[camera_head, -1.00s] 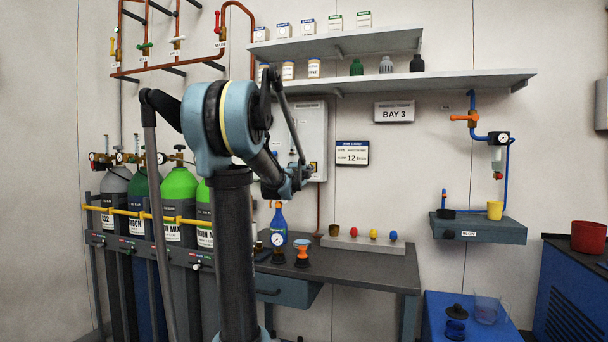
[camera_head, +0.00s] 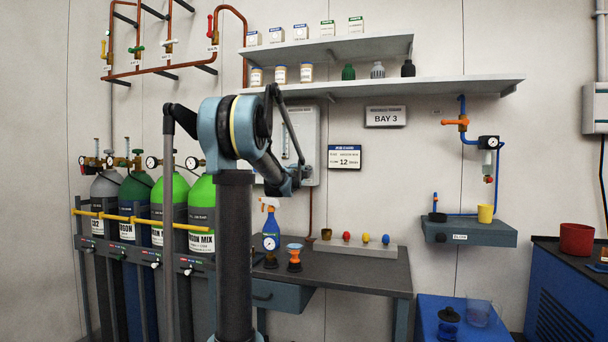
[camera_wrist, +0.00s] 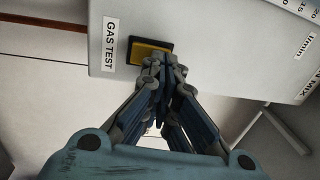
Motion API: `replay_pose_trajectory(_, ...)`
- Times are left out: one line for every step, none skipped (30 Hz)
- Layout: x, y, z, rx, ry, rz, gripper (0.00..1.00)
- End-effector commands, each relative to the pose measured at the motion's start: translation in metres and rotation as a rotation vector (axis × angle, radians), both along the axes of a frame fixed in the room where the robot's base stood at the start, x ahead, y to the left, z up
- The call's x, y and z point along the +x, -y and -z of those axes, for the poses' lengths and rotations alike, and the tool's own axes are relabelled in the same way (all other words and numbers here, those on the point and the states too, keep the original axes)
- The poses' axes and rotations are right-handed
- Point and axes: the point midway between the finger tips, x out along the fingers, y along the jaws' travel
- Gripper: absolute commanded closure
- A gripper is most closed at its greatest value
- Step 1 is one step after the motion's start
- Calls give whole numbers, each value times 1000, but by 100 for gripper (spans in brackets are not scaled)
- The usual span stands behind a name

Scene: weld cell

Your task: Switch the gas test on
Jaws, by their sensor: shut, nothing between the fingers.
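The gas test switch (camera_wrist: 150,53) is an amber rocker in a black frame, beside a "GAS TEST" label (camera_wrist: 109,40) on a pale box in the wrist view. My gripper (camera_wrist: 155,66) is shut and empty, its fingertips right at the switch's lower edge and covering part of it. I cannot tell whether they touch it, or which way the rocker is set. In the head view the pale wall box (camera_head: 307,128) stands behind my arm, with my gripper (camera_head: 290,184) at its lower part. The switch is hidden there.
Gas cylinders (camera_head: 203,195) stand behind a yellow rail at the left. A workbench (camera_head: 350,270) with a spray bottle (camera_head: 270,225) is below the box. A shelf (camera_head: 440,88) hangs above it. A blue cabinet (camera_head: 560,290) stands at the right.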

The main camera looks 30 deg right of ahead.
Motion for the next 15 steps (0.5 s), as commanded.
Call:
replay_pose_trajectory(0, 0, 0, 0, 0, 0, 100)
replay_pose_trajectory(0, 0, 0, 0, 0, 0, 100)
replay_pose_trajectory(0, 0, 0, 0, 0, 0, 100)
replay_pose_trajectory(0, 0, 0, 0, 0, 0, 100)
replay_pose_trajectory(1, 1, -1, 0, 0, 0, 100)
replay_pose_trajectory(2, 3, -2, 0, 0, 0, 100)
replay_pose_trajectory(4, 5, -3, 0, 0, 0, 100)
replay_pose_trajectory(5, 5, -3, 1, 1, 0, 100)
replay_pose_trajectory(4, 5, -3, 1, 1, 0, 100)
replay_pose_trajectory(4, 5, -3, 1, 1, 0, 100)
replay_pose_trajectory(4, 5, -3, 0, 0, 0, 100)
replay_pose_trajectory(4, 5, -3, 0, 0, 0, 100)
replay_pose_trajectory(4, 5, -3, 0, 0, 0, 100)
replay_pose_trajectory(4, 5, -3, 0, 0, 0, 100)
replay_pose_trajectory(3, 4, -3, 0, 0, 0, 100)
